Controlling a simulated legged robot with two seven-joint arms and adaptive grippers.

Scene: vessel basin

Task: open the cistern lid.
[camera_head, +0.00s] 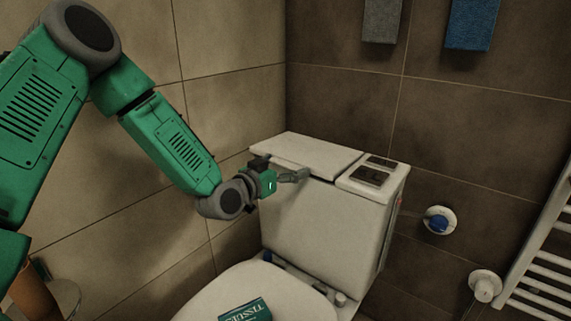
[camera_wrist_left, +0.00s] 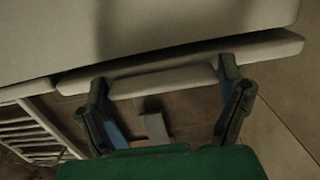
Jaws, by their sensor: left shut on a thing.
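The white cistern (camera_head: 318,215) stands in the corner behind the toilet. Its pale lid (camera_head: 318,150) lies on top, to the left of a panel with dark flush buttons (camera_head: 370,178). My left gripper (camera_head: 283,168) is at the front edge of the lid. In the left wrist view, the two fingers of my left gripper (camera_wrist_left: 163,78) are wide apart, with a pale lip of the lid (camera_wrist_left: 180,76) between them, and it is shut on this lip. The head view does not clearly show whether the lid is raised. My right gripper is not in view.
The closed toilet seat (camera_head: 210,300) with a tissue box (camera_head: 245,311) on it is below and in front. A towel radiator (camera_head: 540,260) and wall valves (camera_head: 439,221) are on the right. Towels (camera_head: 472,24) hang above.

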